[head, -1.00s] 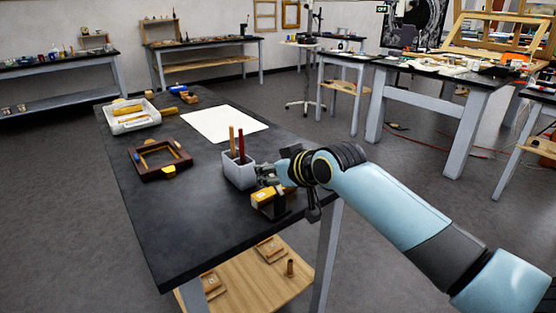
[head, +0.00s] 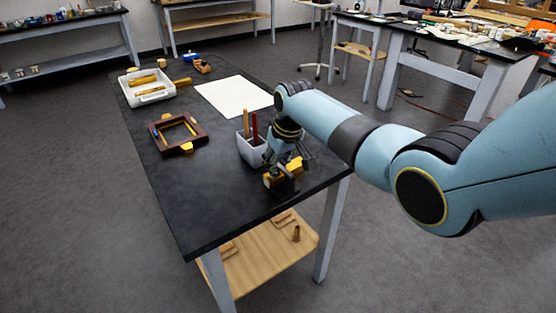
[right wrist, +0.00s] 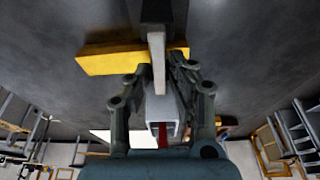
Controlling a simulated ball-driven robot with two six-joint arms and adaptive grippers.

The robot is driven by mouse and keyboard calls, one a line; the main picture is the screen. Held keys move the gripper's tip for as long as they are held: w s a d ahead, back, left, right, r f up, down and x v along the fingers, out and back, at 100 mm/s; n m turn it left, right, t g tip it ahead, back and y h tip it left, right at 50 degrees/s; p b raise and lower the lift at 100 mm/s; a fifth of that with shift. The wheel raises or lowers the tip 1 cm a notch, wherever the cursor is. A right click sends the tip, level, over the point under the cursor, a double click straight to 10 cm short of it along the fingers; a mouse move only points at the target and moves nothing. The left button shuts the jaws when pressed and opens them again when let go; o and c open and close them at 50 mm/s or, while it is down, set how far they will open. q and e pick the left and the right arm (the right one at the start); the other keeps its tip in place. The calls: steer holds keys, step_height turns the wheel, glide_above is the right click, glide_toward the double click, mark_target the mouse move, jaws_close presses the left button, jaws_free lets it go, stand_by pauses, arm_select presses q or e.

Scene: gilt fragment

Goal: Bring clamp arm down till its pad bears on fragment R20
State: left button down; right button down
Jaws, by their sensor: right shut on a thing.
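Fragment R20, as I take the yellow-gold block, lies at the near right end of the dark bench in the head view (head: 270,180). It crosses under my gripper in the right wrist view (right wrist: 112,58). A dark clamp stand (head: 286,188) is beside it. A pale narrow bar, apparently the clamp arm (right wrist: 157,50), reaches over the block between my fingers. My right gripper (head: 281,167) comes down from above, its fingers shut on this bar (right wrist: 158,72). The pad is hidden, so I cannot tell whether it touches the block. My left gripper is not in view.
A grey cup (head: 250,153) with two sticks stands close beside my right gripper. A brown frame (head: 154,134), a white sheet (head: 233,96) and a white tray (head: 137,94) lie farther along the bench. The bench's near left part is clear.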

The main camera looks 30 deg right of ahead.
mark_target(284, 169)
steer(key=shift+s+f+g, duration=0.15)
steer(key=shift+f+g, duration=0.1)
steer(key=shift+g, duration=0.05)
steer(key=c, duration=1.4)
jaws_free()
steer(key=shift+o, duration=0.2)
steer(key=shift+r, duration=0.6)
steer(key=v, duration=1)
steer(key=shift+r, duration=0.4)
steer(key=shift+s, duration=0.15)
